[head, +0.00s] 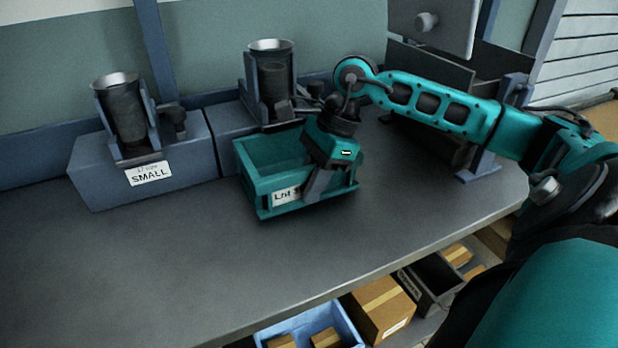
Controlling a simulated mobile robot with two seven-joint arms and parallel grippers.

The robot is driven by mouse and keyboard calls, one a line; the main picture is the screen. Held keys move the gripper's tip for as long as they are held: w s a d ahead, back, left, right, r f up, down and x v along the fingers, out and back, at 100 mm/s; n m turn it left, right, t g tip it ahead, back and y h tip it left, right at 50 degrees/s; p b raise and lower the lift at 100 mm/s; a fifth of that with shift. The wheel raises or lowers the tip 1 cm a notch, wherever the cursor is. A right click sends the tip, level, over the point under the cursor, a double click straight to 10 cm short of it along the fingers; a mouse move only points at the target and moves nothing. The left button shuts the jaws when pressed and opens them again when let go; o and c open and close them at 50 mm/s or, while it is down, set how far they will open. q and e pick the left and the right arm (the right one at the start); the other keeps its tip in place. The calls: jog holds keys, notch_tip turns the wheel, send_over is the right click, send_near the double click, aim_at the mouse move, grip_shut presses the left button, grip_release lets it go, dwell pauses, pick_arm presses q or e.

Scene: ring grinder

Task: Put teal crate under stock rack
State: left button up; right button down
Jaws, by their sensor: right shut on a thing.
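The teal crate (248,178) is in the middle of the head view, near the back of the grey workbench, with a white label reading "Lot" and partly covered text on its front. It looks empty where I can see in. My right gripper (319,183) reaches down from above and is shut on the crate's front wall. The crate sits at or just above the bench top; I cannot tell if it touches. I cannot tell for sure which thing is the stock rack; a dark-panelled stand (430,68) is at the back right, partly behind my right arm. My left gripper is out of view.
A blue-grey block with a dark cup (122,112) and a "SMALL" label stands left. A similar cup unit (272,80) is just behind the crate. The bench front (190,270) is clear. Below the front edge are a blue bin (352,335), cardboard box (384,308) and dark bin (437,280).

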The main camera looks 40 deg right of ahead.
jog(key=c, duration=1.5)
grip_release()
jog(key=shift+f, duration=0.15)
jog(key=o, duration=0.5)
jog(key=shift+r, duration=0.3)
jog(key=p+v, duration=0.1)
jog(key=v, duration=0.9)
jog(key=shift+d+r, duration=0.2)
jog(key=shift+r, duration=0.1)
jog(key=shift+s+d+r, duration=0.1)
jog(key=shift+d+r, duration=0.1)
jog(key=shift+r, duration=0.25)
